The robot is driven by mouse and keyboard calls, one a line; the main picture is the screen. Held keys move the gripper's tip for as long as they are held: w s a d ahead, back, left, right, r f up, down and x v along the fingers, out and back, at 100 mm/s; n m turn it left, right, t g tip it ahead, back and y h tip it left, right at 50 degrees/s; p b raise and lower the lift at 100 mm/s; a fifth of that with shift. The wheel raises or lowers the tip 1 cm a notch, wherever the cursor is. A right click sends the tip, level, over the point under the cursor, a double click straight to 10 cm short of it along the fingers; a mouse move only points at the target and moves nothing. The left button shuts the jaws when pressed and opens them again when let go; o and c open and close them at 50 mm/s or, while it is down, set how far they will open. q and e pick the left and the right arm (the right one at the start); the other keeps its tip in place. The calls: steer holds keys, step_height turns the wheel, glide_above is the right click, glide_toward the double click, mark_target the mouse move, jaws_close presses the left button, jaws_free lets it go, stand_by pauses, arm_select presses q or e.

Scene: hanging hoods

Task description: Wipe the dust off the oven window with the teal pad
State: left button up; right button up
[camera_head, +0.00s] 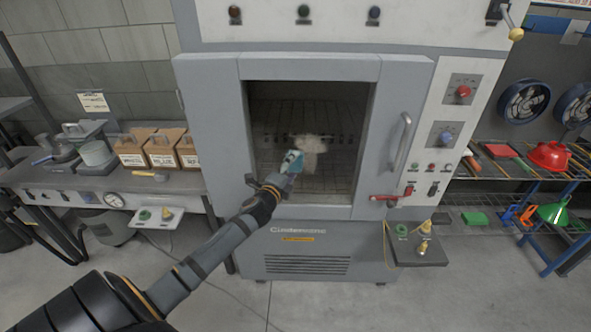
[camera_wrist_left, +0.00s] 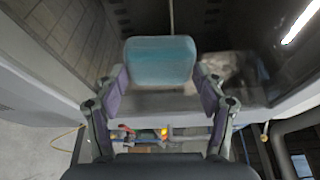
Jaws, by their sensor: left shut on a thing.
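The oven window (camera_head: 341,126) is a dark pane in the grey oven door. A pale dust patch (camera_head: 311,152) shows near its middle, just above and right of the pad; a greyish patch also shows in the left wrist view (camera_wrist_left: 218,72). The teal pad (camera_head: 292,161) is held by my left gripper (camera_head: 273,183) in front of the window's lower left part. In the left wrist view the pad (camera_wrist_left: 160,60) sits between the two fingers of my left gripper (camera_wrist_left: 160,88). I cannot tell whether the pad touches the glass. My right gripper is not in view.
The door handle (camera_head: 400,143) stands out right of the window, with a red lever (camera_head: 384,197) below it. A small shelf (camera_head: 418,251) juts out at lower right. A bench (camera_head: 100,178) with boxes is at left. Floor is clear in front.

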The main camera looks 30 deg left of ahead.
mark_target(303, 159)
arm_select(q)
step_height(303, 159, up, 2)
steer(key=shift+r+p, duration=0.2)
steer(key=shift+p, duration=0.9)
steer(key=shift+w+d+r+p, duration=0.1)
steer(key=shift+w+d+p, duration=0.2)
steer(key=shift+d+p, duration=0.2)
steer(key=shift+w+d+p, duration=0.4)
steer(key=shift+w+d, duration=0.05)
steer(key=shift+d, duration=0.25)
steer(key=shift+w+d, duration=0.15)
steer(key=shift+d, duration=0.15)
steer(key=shift+w+d+p, duration=0.5)
steer(key=shift+w+d, duration=0.05)
steer(key=shift+d, duration=0.35)
steer(key=shift+w+d+f, duration=0.2)
steer(key=shift+w+d, duration=0.2)
steer(key=shift+d, duration=0.25)
steer(key=shift+w+d, duration=0.1)
steer(key=shift+w+d+r, duration=0.1)
steer(key=shift+w+d, duration=0.3)
steer(key=shift+d, duration=0.25)
steer(key=shift+w+d, duration=0.35)
steer(key=shift+d, duration=0.25)
